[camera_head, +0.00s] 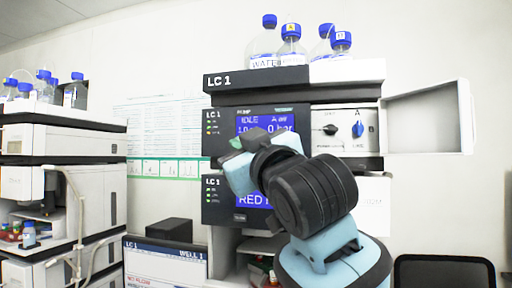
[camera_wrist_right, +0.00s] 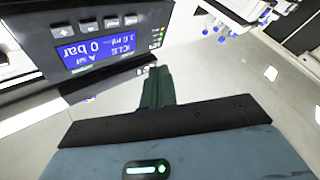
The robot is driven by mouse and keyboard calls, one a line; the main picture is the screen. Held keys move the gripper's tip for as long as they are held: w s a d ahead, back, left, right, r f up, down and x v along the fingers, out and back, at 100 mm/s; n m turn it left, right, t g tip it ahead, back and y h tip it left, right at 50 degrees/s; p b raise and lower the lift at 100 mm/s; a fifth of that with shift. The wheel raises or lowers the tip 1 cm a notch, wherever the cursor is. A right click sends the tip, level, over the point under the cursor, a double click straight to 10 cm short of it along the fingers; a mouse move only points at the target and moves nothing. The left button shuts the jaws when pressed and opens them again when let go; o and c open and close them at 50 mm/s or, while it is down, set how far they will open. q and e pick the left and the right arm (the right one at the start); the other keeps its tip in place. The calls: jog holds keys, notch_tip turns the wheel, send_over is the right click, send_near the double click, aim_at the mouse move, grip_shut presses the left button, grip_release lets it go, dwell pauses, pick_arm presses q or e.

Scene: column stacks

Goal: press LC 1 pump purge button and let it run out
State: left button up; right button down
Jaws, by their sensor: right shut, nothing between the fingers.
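The LC 1 stack has a white and black top (camera_head: 258,79) labelled LC 1. Its pump module shows a blue display (camera_head: 265,121) reading IDLE and 0 bar; the same display appears upside down in the right wrist view (camera_wrist_right: 102,50). A row of small buttons (camera_wrist_right: 99,23) lies along the panel there; I cannot tell which is purge. My right gripper (camera_head: 235,143) is in front of the pump panel, its green fingers (camera_wrist_right: 157,88) shut and empty. In the wrist view the fingertips appear close to the panel edge; contact cannot be told. My left gripper is not in view.
Blue-capped bottles (camera_head: 290,45) stand on top of the stack. An open white door (camera_head: 428,118) sticks out at right, beside valve knobs (camera_head: 358,129). A lower module display (camera_head: 250,200) is partly hidden by my arm. Another instrument stack (camera_head: 62,140) stands at left.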

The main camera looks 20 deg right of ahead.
jog(key=w+d, duration=0.5)
jog(key=w, duration=0.2)
jog(key=shift+w, duration=0.15)
jog(key=shift+w, duration=0.1)
dwell(2.1)
jog(key=shift+w+d, duration=0.25)
jog(key=shift+w+d, duration=0.2)
jog(key=shift+w, duration=0.15)
dwell(0.9)
dwell(0.4)
jog(key=shift+s+a, duration=0.45)
jog(key=shift+s, duration=0.25)
jog(key=shift+s+a, duration=0.1)
jog(key=shift+s+a, duration=0.7)
jog(key=shift+s, duration=0.3)
jog(key=shift+s+a, duration=0.65)
jog(key=shift+s, duration=0.35)
